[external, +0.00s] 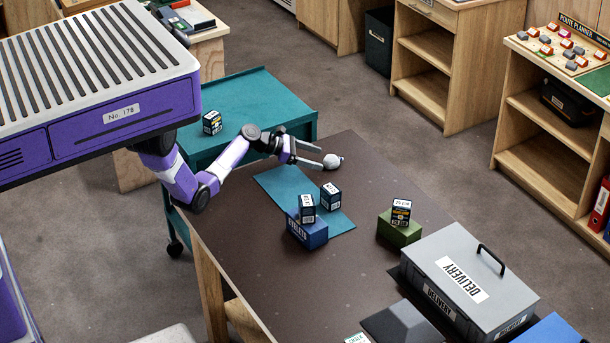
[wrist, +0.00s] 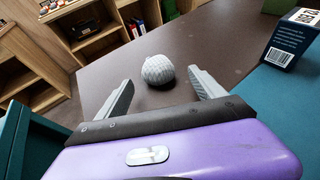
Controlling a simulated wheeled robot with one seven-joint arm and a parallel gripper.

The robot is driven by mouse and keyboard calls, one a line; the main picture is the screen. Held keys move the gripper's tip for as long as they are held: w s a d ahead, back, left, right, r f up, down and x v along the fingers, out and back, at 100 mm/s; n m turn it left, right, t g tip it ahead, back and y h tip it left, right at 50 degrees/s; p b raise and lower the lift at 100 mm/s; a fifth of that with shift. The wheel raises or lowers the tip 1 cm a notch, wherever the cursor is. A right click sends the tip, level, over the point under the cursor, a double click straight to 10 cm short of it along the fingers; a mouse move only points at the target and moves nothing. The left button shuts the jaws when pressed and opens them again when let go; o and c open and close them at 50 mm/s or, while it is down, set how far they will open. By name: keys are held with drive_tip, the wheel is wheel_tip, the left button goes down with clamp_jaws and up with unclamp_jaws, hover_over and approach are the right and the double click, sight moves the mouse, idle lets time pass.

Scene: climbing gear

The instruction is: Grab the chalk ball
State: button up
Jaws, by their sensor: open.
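The chalk ball (external: 332,161) is a small whitish-grey ball on the brown table (external: 370,177), near its far left edge. In the wrist view the chalk ball (wrist: 158,70) has a textured surface and sits ahead of the fingers, roughly centred in the gap. My gripper (external: 318,157) is open, low over the table, with its fingertips close to the ball. In the wrist view the open gripper (wrist: 157,84) shows both fingers apart with nothing held. I cannot tell whether a finger touches the ball.
A teal mat (external: 277,185) lies beside my gripper, with small dark boxes (external: 331,196) and a blue block (external: 306,231) on or near it. A green block (external: 398,229) and a grey delivery case (external: 468,280) stand further right. A teal cart (external: 265,95) adjoins the table.

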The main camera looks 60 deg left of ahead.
sight(326, 161)
drive_tip(key=x, duration=0.5)
drive_tip(key=shift+w+a, duration=0.1)
drive_tip(key=shift+a, duration=0.1)
drive_tip(key=shift+c, duration=0.5)
drive_tip(key=c, duration=1.4)
drive_tip(key=shift+o, duration=0.2)
